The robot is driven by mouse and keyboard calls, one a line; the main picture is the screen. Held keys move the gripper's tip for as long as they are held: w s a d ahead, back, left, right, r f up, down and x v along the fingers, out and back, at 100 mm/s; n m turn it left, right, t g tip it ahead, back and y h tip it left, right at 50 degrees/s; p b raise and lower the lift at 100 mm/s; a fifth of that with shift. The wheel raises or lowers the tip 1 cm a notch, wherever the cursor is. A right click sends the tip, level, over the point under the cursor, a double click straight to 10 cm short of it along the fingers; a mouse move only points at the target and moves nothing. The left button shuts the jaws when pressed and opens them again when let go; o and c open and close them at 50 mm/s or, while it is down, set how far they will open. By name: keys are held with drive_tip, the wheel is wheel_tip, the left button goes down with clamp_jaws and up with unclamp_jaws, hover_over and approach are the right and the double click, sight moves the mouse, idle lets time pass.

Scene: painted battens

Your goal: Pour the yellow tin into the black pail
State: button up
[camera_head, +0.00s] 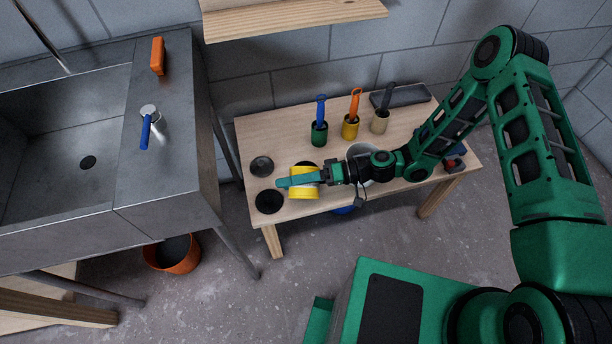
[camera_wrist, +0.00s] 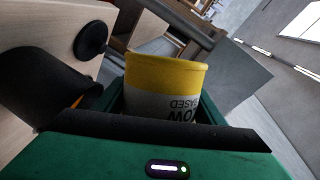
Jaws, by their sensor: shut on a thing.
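My gripper (camera_head: 297,182) is shut on the yellow tin (camera_head: 304,194) over the left part of the wooden table. In the wrist view the yellow tin (camera_wrist: 165,76) sits between the jaws, with a white label whose lettering appears upside down. Its contents are hidden and I cannot tell its exact tilt. A black round thing (camera_head: 270,201) is at the table's front left corner, just left of the tin. I cannot tell for sure whether it is the black pail. In the wrist view a dark curved shape (camera_wrist: 38,85) is close at the left.
The metal sink (camera_head: 165,190) stands left; an orange bucket (camera_head: 174,264) is on the floor.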

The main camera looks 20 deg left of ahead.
sight(291, 194)
drive_tip(key=shift+s+r+n+t, duration=0.15)
drive_tip(key=shift+r+n+t, duration=0.2)
drive_tip(key=shift+n, duration=0.55)
drive_tip(key=f+n, duration=0.1)
drive_tip(key=f+n+t+b, duration=0.1)
drive_tip(key=shift+s+n, duration=0.2)
drive_tip(key=shift+n, duration=0.2)
drive_tip(key=shift+s+d+f+n+t, duration=0.25)
drive_tip(key=shift+s+f+n, duration=0.15)
drive_tip(key=shift+s+n, duration=0.25)
drive_tip(key=s+f+n+t+b, duration=0.1)
drive_tip(key=s+f+n+b, duration=0.1)
drive_tip(key=f, duration=0.4)
drive_tip(key=shift+s+d+f+n+t+y, duration=0.35)
drive_tip(key=shift+s+n, duration=0.2)
drive_tip(key=shift+n, duration=0.6)
drive_tip(key=shift+r, duration=2.95)
